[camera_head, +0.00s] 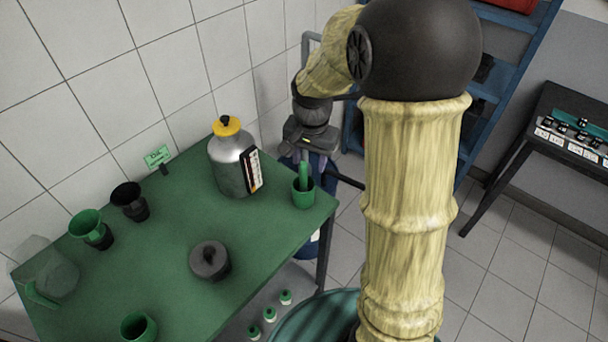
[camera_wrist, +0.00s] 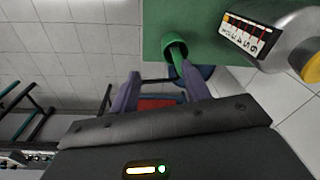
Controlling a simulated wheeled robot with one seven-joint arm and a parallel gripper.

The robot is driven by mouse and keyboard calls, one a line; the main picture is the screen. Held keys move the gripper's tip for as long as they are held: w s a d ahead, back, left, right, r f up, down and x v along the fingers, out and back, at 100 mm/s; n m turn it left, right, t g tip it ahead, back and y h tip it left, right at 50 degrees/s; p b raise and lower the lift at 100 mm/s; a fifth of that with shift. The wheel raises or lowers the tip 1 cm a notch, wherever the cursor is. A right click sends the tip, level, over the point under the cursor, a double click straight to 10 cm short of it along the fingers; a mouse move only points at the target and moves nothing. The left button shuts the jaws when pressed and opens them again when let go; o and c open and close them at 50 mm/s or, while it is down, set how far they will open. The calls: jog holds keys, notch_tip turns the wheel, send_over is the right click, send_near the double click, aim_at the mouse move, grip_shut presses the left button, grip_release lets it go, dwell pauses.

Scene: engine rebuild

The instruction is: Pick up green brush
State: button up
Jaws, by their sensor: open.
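The green brush (camera_head: 304,174) stands in a small green cup (camera_head: 303,196) at the right corner of the green table. In the wrist view, the brush (camera_wrist: 178,61) sticks out of the cup (camera_wrist: 173,42) toward my gripper, and its near end is hidden by the right finger. My gripper (camera_wrist: 160,88) is open, with its purple-grey fingers spread. The brush lies near the right finger rather than midway; I cannot tell whether they touch. In the head view, my gripper (camera_head: 303,163) is just above and behind the cup.
A silver bottle with a yellow cap (camera_head: 231,162) stands left of the cup. A blue shelf (camera_head: 505,75) is behind.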

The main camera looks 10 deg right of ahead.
aim_at(302, 163)
jog(key=w+r+m+g+p, duration=0.1)
jog(key=w+r+m, duration=0.3)
jog(key=w, duration=0.4)
jog(key=shift+a+r+m+p, duration=0.15)
jog(key=shift+m+p, duration=0.55)
jog(key=shift+p, duration=0.2)
notch_tip(302, 163, down, 12)
jog(key=p, duration=0.3)
jog(key=shift+p, duration=0.3)
jog(key=shift+d+f+p, duration=0.2)
jog(key=shift+f+p, duration=0.45)
jog(key=shift+f, duration=0.05)
jog(key=shift+d+f+p, duration=0.2)
jog(key=shift+f+p, duration=0.65)
jog(key=shift+f, duration=1.2)
